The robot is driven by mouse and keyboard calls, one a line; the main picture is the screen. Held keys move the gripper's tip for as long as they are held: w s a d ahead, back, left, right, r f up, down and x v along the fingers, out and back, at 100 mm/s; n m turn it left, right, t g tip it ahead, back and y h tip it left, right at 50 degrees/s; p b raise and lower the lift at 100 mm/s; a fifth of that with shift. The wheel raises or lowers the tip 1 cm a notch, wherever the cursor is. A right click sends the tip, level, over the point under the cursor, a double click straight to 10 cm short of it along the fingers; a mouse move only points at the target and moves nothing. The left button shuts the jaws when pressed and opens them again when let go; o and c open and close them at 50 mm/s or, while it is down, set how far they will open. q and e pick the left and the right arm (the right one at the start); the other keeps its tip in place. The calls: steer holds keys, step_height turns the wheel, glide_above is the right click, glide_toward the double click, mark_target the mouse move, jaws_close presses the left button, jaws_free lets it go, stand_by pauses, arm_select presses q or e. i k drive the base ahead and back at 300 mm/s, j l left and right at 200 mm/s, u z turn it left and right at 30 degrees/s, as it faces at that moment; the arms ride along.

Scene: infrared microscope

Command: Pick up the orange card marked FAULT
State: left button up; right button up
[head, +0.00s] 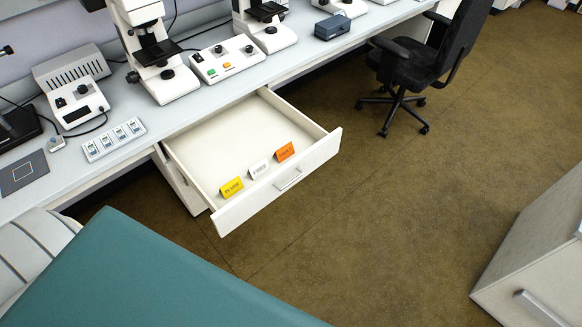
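The orange card (285,151) stands in the open drawer (225,130) below the bench, near the drawer's front panel and at the right end of a row of cards. It looks like a small folded tent card with dark print, too small to read surely. A white card (258,168) stands to its left, and a yellow card (231,188) stands farther left. The cards are apart from each other. Neither of my grippers shows in the head view.
The drawer front has a metal handle (289,181). The bench (145,110) above carries microscopes and control boxes. A black office chair (415,65) stands at upper right, a pale cabinet (535,255) at lower right. Brown floor between is clear. A teal panel fills the lower left.

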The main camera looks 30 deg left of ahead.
mark_target(286, 151)
steer(key=u, duration=0.95)
